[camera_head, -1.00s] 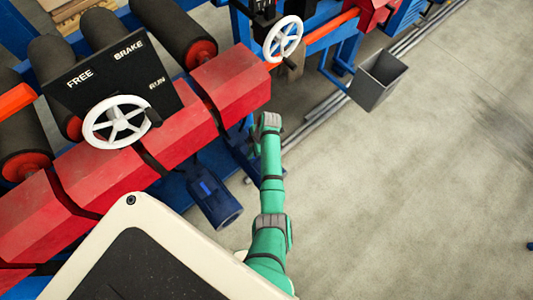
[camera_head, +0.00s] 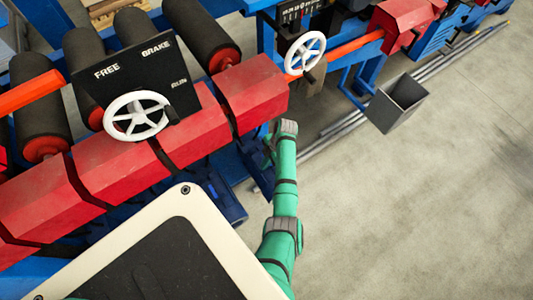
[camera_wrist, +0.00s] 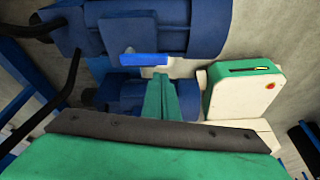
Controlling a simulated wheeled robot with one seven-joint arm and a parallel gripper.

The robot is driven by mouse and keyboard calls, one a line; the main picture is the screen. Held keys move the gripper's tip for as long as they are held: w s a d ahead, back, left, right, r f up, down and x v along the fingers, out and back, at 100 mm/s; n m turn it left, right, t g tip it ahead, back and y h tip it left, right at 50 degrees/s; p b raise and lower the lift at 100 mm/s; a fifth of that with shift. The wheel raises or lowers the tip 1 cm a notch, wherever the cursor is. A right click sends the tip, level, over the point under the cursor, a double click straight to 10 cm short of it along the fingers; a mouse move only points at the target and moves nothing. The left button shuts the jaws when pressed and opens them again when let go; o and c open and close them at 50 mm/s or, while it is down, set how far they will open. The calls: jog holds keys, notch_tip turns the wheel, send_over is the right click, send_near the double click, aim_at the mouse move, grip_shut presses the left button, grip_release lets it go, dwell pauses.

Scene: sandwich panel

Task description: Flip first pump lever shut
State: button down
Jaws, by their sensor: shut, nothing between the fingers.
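In the wrist view, a blue pump body (camera_wrist: 205,28) spans the top of the picture. A bright blue bar, seemingly the pump lever (camera_wrist: 145,60), sticks out at its lower edge. My green gripper (camera_wrist: 161,78) points toward it, with its fingers shut and empty. The fingertips appear just below and slightly right of the bar; I cannot tell whether they touch it. A second blue cylindrical unit (camera_wrist: 130,93) lies behind the fingers. In the head view my arm reaches down beside the red machine edge, and the lever and the fingertips cannot be made out.
Red blocks (camera_head: 125,165) and rollers (camera_head: 200,35) line the machine on the left. A grey bin (camera_head: 397,103) is beyond my arm.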

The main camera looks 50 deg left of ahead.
jog(key=shift+s+d, duration=0.1)
jog(key=shift+d, duration=0.25)
jog(key=a+v, duration=0.1)
jog(key=v, duration=0.9)
jog(key=shift+d, duration=0.2)
jog(key=shift+f, duration=0.1)
